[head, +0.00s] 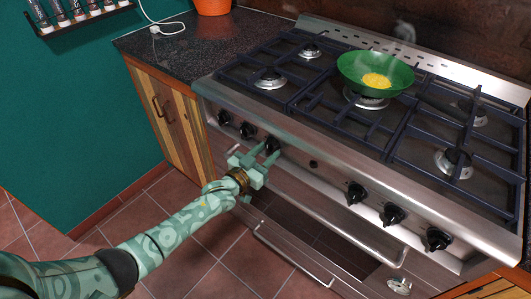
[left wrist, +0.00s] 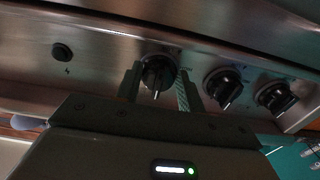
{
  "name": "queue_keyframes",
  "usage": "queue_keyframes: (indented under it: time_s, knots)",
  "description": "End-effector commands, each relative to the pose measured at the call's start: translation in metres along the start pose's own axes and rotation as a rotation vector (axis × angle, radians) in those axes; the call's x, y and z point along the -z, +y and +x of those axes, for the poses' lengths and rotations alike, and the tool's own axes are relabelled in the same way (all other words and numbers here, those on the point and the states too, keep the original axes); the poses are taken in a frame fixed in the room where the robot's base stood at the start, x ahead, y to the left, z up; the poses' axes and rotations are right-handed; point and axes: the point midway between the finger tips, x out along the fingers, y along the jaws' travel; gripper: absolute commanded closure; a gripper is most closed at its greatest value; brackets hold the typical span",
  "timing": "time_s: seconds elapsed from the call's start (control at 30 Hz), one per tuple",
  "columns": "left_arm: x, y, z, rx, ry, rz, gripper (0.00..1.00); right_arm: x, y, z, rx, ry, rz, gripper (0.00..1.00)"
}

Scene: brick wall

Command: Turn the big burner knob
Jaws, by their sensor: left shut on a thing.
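A black knob (head: 272,145) is on the steel front panel of the stove, the rightmost of the left group of three. My left gripper (head: 264,157) reaches it from the front left, with its fingers on either side of the knob. In the left wrist view the knob (left wrist: 158,74) sits between the two fingertips, its pale mark pointing down in the picture, and my left gripper (left wrist: 160,84) is shut on it. The fingers partly cover the knob's sides. My right gripper is not in view.
Two more knobs (head: 247,130) (head: 224,118) are to the left, and several black knobs (head: 392,215) to the right. A small round button (head: 313,164) is between. A green pan (head: 360,72) with yellow food is on the middle burner. Oven handles (head: 330,236) stick out below.

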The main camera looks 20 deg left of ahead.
Motion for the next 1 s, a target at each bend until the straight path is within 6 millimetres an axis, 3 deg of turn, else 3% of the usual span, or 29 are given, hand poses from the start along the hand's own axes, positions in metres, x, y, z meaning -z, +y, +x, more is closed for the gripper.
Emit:
queue_keyframes:
  time_s: [0.13, 0.17, 0.23, 0.5, 0.63, 0.77, 1.0]
  knots:
    - [-0.002, 0.001, -0.001, -0.001, -0.005, 0.002, 0.84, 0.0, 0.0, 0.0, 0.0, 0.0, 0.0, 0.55]
    - [-0.002, 0.001, -0.001, -0.001, -0.005, 0.002, 0.56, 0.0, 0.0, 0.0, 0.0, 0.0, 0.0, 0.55]
    - [-0.002, 0.0, -0.001, -0.001, -0.004, 0.002, 0.4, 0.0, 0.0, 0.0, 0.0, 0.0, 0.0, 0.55]
    - [-0.001, 0.0, -0.001, 0.0, -0.002, 0.001, 0.4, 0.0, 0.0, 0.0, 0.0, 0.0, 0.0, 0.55]
    - [0.001, 0.0, -0.011, 0.0, -0.001, 0.001, 0.4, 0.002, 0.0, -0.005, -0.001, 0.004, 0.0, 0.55]
    - [0.004, 0.0, -0.037, 0.0, -0.002, 0.002, 0.4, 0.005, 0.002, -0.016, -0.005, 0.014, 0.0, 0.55]
    - [0.003, 0.0, -0.103, 0.0, -0.003, 0.001, 0.4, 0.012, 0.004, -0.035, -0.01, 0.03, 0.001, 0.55]
